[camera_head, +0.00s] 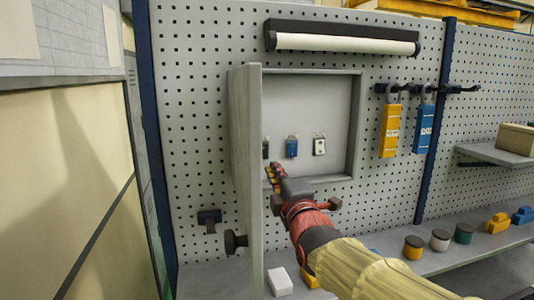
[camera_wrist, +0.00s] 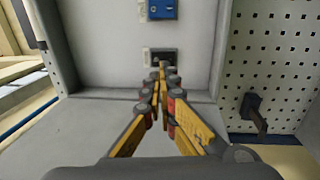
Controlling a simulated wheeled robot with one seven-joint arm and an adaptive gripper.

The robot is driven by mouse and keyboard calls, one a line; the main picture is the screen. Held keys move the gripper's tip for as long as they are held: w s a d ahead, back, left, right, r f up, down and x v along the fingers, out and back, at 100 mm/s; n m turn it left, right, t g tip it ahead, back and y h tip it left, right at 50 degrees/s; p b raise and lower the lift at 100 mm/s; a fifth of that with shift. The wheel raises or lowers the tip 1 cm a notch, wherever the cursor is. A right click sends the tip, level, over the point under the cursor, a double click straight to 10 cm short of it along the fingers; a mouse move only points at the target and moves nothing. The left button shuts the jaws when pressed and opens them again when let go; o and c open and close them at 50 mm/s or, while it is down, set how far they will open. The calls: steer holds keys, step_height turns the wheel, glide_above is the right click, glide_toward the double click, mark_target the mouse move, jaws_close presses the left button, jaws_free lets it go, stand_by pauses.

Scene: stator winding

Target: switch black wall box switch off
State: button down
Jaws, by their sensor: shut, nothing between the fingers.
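The open wall box (camera_head: 357,125) on the pegboard holds three small switches in a row. The black switch (camera_head: 265,149) is the leftmost, close to the edge of the open door (camera_head: 245,165). Beside it are the blue switch (camera_head: 291,149) and the white switch (camera_head: 319,146). My gripper (camera_head: 271,170) is inside the opening, just below the black switch. In the wrist view, the shut, empty fingertips (camera_wrist: 161,73) are right in front of the black switch (camera_wrist: 162,56), overlapping its edge. I cannot tell whether they touch. The lever position is too small to make out.
A black hook (camera_head: 208,218) sits on the pegboard left of the door. Yellow and blue padlocks (camera_head: 390,133) hang at right. Small items line the shelf below.

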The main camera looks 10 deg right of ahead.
mark_target(264, 150)
steer(key=w, duration=0.3)
steer(key=w+r+p, duration=0.1)
steer(key=w, duration=0.2)
steer(key=w+p, duration=0.1)
steer(key=w, duration=0.2)
steer(key=shift+r, duration=0.15)
